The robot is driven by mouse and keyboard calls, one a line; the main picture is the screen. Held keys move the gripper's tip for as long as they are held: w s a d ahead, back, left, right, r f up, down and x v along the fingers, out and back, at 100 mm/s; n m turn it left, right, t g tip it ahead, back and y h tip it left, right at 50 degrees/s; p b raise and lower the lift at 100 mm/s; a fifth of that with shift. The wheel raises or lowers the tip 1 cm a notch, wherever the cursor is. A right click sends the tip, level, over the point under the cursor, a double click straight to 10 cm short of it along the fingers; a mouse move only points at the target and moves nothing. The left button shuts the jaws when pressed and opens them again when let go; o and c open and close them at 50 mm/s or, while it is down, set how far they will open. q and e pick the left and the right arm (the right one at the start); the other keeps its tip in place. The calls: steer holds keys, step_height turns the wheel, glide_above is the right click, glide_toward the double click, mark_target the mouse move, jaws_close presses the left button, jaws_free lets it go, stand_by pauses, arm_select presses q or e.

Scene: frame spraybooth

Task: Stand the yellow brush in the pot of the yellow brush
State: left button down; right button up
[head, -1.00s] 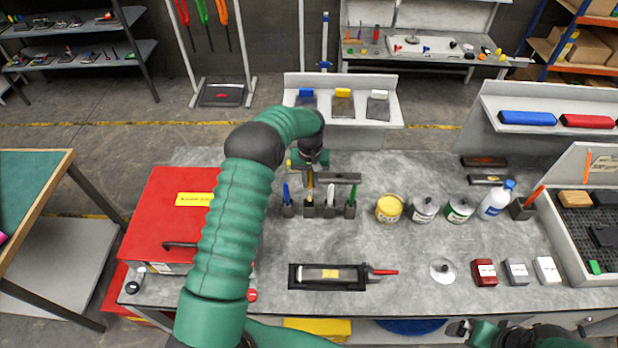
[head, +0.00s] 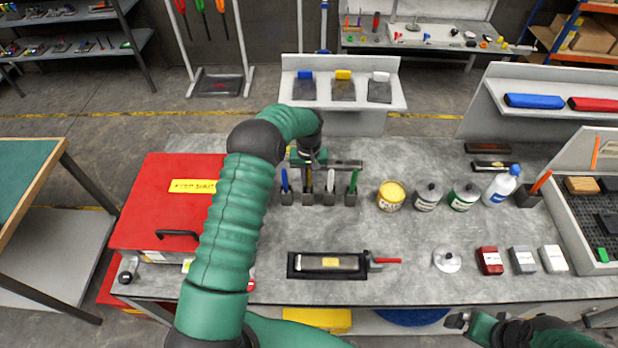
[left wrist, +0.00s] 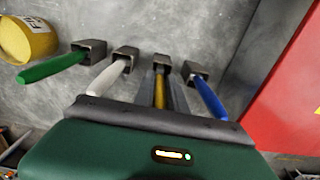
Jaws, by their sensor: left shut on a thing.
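The yellow brush (head: 308,181) is upright in my left gripper (head: 309,172). In the left wrist view the brush (left wrist: 160,92) runs between the two fingers (left wrist: 163,95), which are shut on its handle. Its lower end meets the mouth of its dark square pot (left wrist: 162,61). The pot (head: 307,199) stands second from the left in a row on the grey bench. I cannot tell how deep the brush sits in it. My right gripper (head: 459,321) is low at the bench's front edge, away from the pots, its fingers too small to judge.
The blue brush (head: 285,180), white brush (head: 330,182) and green brush (head: 353,181) stand close by in neighbouring pots. A yellow tin (head: 391,196) is to the right. The red box (head: 160,205) lies left. The roller tray (head: 328,265) is in front, with clear bench between.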

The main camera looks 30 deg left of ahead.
arm_select(q)
steer(key=shift+a+f, duration=0.1)
steer(key=shift+a, duration=0.05)
arm_select(e)
steer(key=shift+a, duration=0.15)
arm_select(q)
steer(key=shift+a+f, duration=0.15)
steer(key=shift+f, duration=0.15)
steer(key=shift+f+b, duration=0.1)
steer(key=shift+b, duration=0.2)
arm_select(e)
steer(key=shift+a+f, duration=0.15)
steer(key=shift+f, duration=0.1)
arm_select(q)
steer(key=shift+d+f, duration=0.2)
steer(key=shift+f, duration=0.05)
arm_select(e)
steer(key=shift+f, duration=0.25)
arm_select(q)
steer(key=shift+a+f+b, duration=0.1)
steer(key=shift+f+b, duration=0.25)
steer(key=shift+b, duration=0.1)
arm_select(e)
steer(key=shift+f, duration=0.2)
arm_select(q)
steer(key=c, duration=1.3)
jaws_free()
steer(key=shift+r, duration=0.15)
